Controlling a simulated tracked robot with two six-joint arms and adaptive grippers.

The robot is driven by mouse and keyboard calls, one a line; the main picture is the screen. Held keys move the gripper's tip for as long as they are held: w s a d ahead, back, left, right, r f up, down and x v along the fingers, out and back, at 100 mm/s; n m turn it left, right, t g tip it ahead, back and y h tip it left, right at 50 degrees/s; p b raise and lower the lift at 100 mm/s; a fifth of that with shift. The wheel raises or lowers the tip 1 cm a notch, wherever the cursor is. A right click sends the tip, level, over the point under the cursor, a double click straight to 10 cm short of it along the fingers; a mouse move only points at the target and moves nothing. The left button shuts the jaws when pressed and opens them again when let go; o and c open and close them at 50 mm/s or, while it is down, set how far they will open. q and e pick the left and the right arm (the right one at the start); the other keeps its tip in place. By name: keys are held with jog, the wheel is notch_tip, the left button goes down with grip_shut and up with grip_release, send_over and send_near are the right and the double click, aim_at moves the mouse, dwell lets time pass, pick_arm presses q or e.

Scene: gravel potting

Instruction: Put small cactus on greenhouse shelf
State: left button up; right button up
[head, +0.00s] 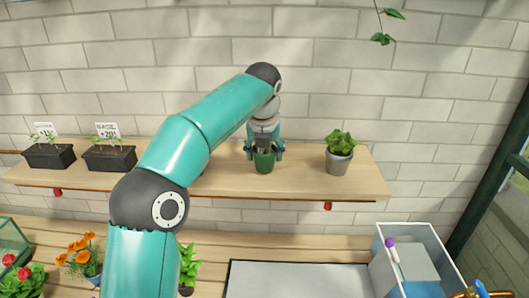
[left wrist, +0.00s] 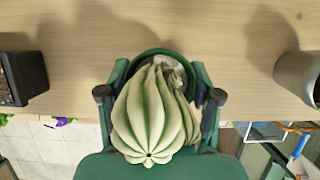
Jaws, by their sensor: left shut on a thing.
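The small cactus (left wrist: 150,115) is pale green, ribbed, with a smaller offshoot, in a dark green pot (head: 264,162). My left gripper (head: 264,150) reaches down over the wooden greenhouse shelf (head: 225,178) and is shut on this pot. In the left wrist view its fingers (left wrist: 160,94) flank the pot, with the cactus between them. The pot looks upright at the shelf's surface, but I cannot tell whether its base touches the wood. In the head view the gripper hides most of the cactus. My right gripper is not in view.
A grey pot with a leafy plant (head: 340,155) stands right of the cactus. Two black seedling trays (head: 108,158) with signs stand at the shelf's left. Bare wood lies on both sides of the cactus.

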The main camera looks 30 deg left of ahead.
pick_arm(q)
jog(key=shift+f, duration=0.45)
jog(key=o, duration=1.4)
jog(key=shift+b, duration=0.3)
jog(key=v, duration=1.1)
jog(key=shift+r, duration=0.35)
jog(key=shift+s+d, duration=0.1)
jog(key=shift+d, duration=0.05)
